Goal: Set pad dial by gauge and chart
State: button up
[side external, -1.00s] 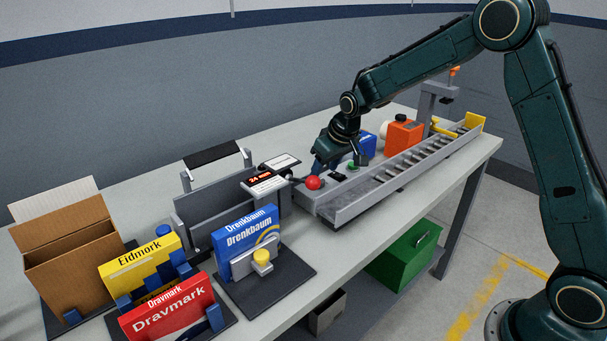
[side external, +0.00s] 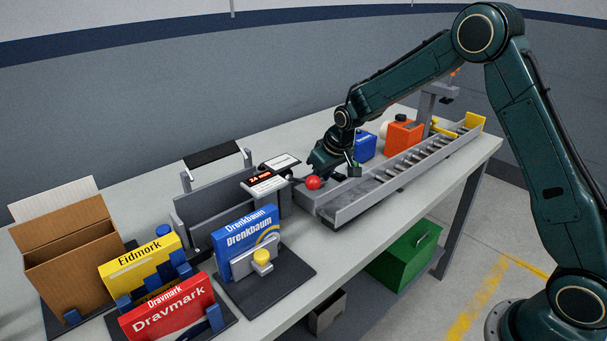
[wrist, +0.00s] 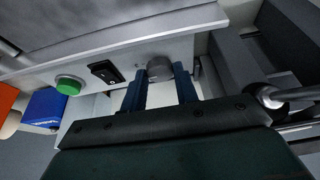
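A round grey dial knob (wrist: 159,69) sits on the light grey panel (wrist: 215,18) in the wrist view. My gripper (wrist: 160,84) has its two blue fingers apart, one each side of the knob, with the tips close to it; I see no clear grip. In the side view my gripper (side external: 318,168) is low at the near end of the conveyor and hides the dial. A dark display with red digits (side external: 259,178) stands left of it, with white cards of small print, one behind (side external: 281,161) and one in front (side external: 268,185). Their text is too small to read.
A green button (wrist: 68,86) and black rocker switch (wrist: 104,71) are on the panel. Blue (side external: 365,146) and orange (side external: 403,135) units stand behind the conveyor (side external: 390,178). Boxes (side external: 245,240) fill the table's left.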

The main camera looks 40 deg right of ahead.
jog(key=shift+n, duration=0.4)
jog(key=n, duration=0.1)
jog(key=n+y, duration=0.1)
jog(key=n, duration=0.2)
jog(key=shift+d+y, duration=0.25)
jog(key=shift+y, duration=0.15)
jog(key=shift+w+n+g+y, duration=0.1)
jog(key=shift+n+g+y, duration=0.2)
jog(key=shift+n, duration=0.7)
jog(key=shift+w+n+g+y, duration=0.15)
jog(key=shift+n+y, duration=0.25)
jog(key=shift+n, duration=0.6)
jog(key=shift+s, duration=0.1)
jog(key=o, duration=1)
jog(key=shift+d, duration=0.1)
